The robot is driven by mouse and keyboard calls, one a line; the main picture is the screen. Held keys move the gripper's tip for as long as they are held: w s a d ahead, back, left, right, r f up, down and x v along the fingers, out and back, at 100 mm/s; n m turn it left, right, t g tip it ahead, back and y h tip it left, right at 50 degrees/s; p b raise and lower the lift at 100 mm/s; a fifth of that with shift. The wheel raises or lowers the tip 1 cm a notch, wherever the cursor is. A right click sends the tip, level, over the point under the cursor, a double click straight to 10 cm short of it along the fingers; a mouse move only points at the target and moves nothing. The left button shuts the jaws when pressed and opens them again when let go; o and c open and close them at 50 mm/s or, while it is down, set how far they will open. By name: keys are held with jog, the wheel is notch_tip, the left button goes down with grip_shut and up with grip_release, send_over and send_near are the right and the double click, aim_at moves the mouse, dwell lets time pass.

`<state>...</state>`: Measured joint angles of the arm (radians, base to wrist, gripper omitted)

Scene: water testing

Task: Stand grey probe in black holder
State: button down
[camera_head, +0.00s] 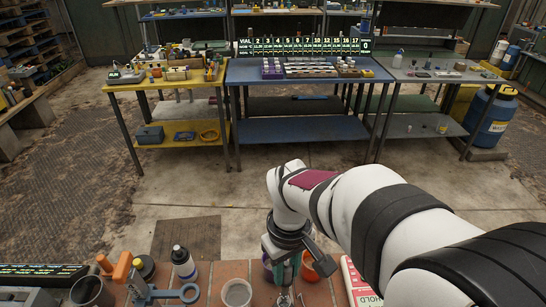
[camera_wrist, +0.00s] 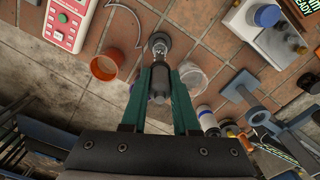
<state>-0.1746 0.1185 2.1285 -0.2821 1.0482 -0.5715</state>
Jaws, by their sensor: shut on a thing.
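My gripper (camera_wrist: 163,102) has green fingers, shut on a dark grey cylindrical probe (camera_wrist: 159,82) in the wrist view. The probe lies between the fingers and narrows toward the top of the picture. A dark round piece (camera_wrist: 158,42) shows at its far end; I cannot tell whether that is the probe's tip or the black holder under it. In the head view my gripper (camera_head: 284,270) is low over the brick-tiled bench at bottom centre, and the probe is mostly hidden there. I cannot clearly make out the black holder in either view.
An orange cup (camera_wrist: 104,67) and a clear cup (camera_wrist: 192,75) stand close on either side.

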aim_at(285, 286)
jog(key=shift+f, duration=3.15)
jog(key=c, duration=0.6)
grip_release()
jog(key=shift+r, duration=4)
jog(key=s+d+r+m+y, duration=0.1)
jog(key=s+r+m, duration=0.1)
jog(key=s+m, duration=0.9)
jog(key=s, duration=0.6)
jog(key=shift+d+r+y, duration=0.2)
jog(key=shift+d+y, duration=0.2)
